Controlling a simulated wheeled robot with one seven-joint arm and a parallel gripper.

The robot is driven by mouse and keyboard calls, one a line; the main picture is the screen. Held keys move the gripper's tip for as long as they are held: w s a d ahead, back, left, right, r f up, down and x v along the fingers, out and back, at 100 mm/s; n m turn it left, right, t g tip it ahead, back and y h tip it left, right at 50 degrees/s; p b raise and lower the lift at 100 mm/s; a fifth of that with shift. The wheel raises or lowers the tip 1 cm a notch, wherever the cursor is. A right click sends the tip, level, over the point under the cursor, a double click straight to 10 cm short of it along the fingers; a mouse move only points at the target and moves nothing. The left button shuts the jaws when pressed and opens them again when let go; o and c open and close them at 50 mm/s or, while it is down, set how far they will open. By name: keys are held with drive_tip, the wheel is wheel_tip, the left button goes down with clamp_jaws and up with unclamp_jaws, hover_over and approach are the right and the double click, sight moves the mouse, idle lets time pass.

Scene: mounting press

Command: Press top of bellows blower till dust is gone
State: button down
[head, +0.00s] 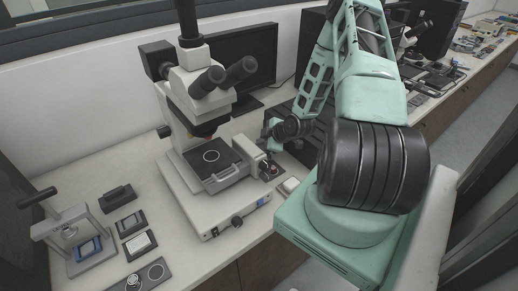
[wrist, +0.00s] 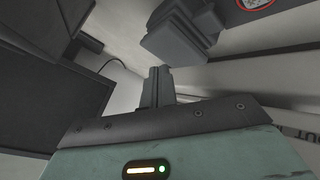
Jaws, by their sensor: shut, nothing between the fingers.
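My gripper's two dark fingers (wrist: 157,84) are together with nothing between them in the wrist view. In the head view my gripper is small and partly hidden by my own arm, just right of the microscope stage (head: 228,179). A small dark part (head: 269,170) shows close below my wrist there; I cannot tell whether it is the bellows blower or my fingertips. No bellows shape is clear in either view. Dust is too small to make out.
The microscope (head: 196,84) stands mid-bench, with a dark monitor (head: 258,62) behind. A hand press (head: 72,226) and several small dark blocks, one at the back (head: 118,194), lie to the left. A dark stepped part (wrist: 180,32) is just beyond my fingers in the wrist view.

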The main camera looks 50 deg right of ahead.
drive_tip(key=shift+f, duration=0.15)
drive_tip(key=shift+f+b, duration=0.3)
drive_tip(key=shift+b, duration=0.2)
drive_tip(key=shift+f+b, duration=0.75)
drive_tip(key=shift+f, duration=0.05)
idle(1.0)
drive_tip(key=shift+r, duration=0.15)
drive_tip(key=shift+r+p, duration=0.75)
drive_tip(key=shift+r, duration=0.3)
drive_tip(key=shift+r+p, duration=1.6)
drive_tip(key=shift+r, duration=1)
drive_tip(key=shift+f, duration=0.1)
